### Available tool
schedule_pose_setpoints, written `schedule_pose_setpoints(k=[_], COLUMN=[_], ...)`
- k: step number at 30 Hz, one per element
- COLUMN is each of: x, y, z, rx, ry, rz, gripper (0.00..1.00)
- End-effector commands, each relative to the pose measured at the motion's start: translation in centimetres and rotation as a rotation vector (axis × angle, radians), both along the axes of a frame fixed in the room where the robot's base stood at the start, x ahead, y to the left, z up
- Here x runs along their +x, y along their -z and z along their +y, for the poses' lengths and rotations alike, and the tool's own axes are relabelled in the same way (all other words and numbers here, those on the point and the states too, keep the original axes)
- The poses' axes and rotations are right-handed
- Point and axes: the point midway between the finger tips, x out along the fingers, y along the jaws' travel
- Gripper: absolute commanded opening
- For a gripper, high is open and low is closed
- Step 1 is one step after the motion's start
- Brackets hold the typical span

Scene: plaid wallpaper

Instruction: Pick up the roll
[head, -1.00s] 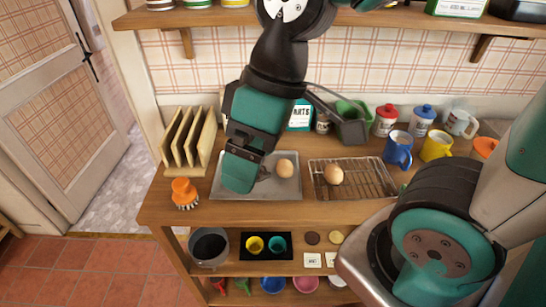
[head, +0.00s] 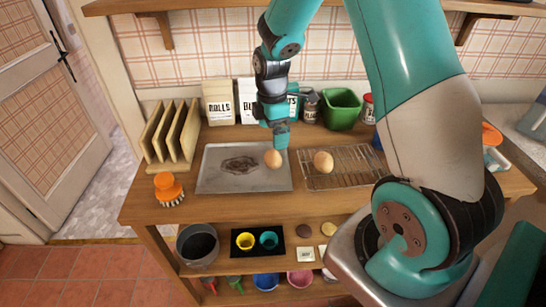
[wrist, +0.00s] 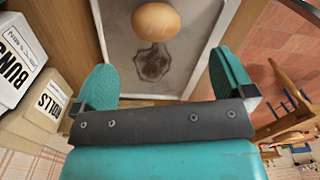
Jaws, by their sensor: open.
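A round tan roll (head: 273,158) sits on the right side of the grey baking tray (head: 215,185). It also shows at the top of the wrist view (wrist: 156,22), beyond my fingertips. A second, similar roll (head: 323,161) sits on the wire rack (head: 362,172) to the right. My gripper (head: 281,142) is at the tray's back right, just behind and above the first roll. In the wrist view my gripper (wrist: 164,78) has its two teal fingers spread wide with nothing between them.
A dark scorched patch (head: 239,165) marks the tray. Bags, a green container (head: 341,110) and mugs stand at the back. A wooden rack (head: 172,135) and an orange brush (head: 169,188) are at the left. The tray's left half is clear.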

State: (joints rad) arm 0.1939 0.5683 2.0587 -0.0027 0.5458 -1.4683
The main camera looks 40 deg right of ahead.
Motion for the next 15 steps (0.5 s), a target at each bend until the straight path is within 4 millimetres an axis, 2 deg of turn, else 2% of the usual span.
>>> schedule_pose_setpoints(k=[3,6,11,15], x=[-0.2,-0.1,-0.1,0.1], y=[2.3,3.6,4.5,6.0], z=[0.1,0.1,0.1,0.0], rx=[0.002,0.001,0.001,0.001], ry=[0.0,0.0,0.0,0.0], rz=[0.006,0.003,0.001,0.004], gripper=[1.0,1.0,1.0,1.0])
